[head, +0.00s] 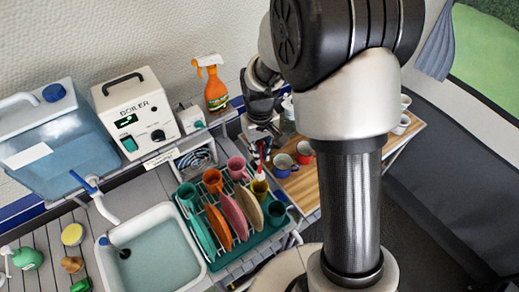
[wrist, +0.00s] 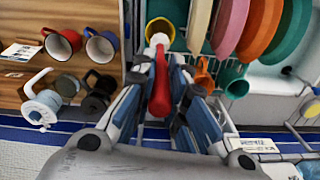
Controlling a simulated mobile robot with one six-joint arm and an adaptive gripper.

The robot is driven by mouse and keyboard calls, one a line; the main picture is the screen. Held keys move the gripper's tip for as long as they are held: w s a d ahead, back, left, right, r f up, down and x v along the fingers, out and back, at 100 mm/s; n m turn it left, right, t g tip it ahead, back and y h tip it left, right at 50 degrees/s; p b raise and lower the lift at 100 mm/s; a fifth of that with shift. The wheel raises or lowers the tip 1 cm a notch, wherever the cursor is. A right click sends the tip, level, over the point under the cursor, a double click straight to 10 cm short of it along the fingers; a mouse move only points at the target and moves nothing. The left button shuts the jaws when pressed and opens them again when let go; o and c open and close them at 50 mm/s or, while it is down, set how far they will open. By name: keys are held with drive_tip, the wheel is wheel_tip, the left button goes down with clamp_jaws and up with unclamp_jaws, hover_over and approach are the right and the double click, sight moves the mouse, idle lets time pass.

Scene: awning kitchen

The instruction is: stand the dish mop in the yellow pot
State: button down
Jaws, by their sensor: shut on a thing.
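The dish mop has a red handle and a pale head. In the head view the dish mop (head: 261,172) is roughly upright, pale end down, at the mouth of the yellow pot (head: 259,189). The yellow pot stands among the dishes at the right of the rack. My gripper (head: 262,138) is above the pot, shut on the mop's handle. In the wrist view the red handle (wrist: 161,85) runs between the fingers of my gripper (wrist: 166,90), and the pale end overlaps the yellow pot (wrist: 157,25). I cannot tell how deep the pale end sits.
The green dish rack (head: 213,262) holds several plates and cups close beside the pot. The sink (head: 155,255) is left; the boiler (head: 135,115) and orange spray bottle (head: 214,88) stand behind.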

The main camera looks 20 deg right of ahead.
sight(259, 172)
drive_tip(key=shift+f+b, duration=3.8)
drive_tip(key=shift+f, duration=1.65)
drive_tip(key=c, duration=1.5)
unclamp_jaws()
drive_tip(key=shift+c, duration=0.2)
wheel_tip(259, 172, up, 12)
drive_tip(key=shift+r, duration=0.1)
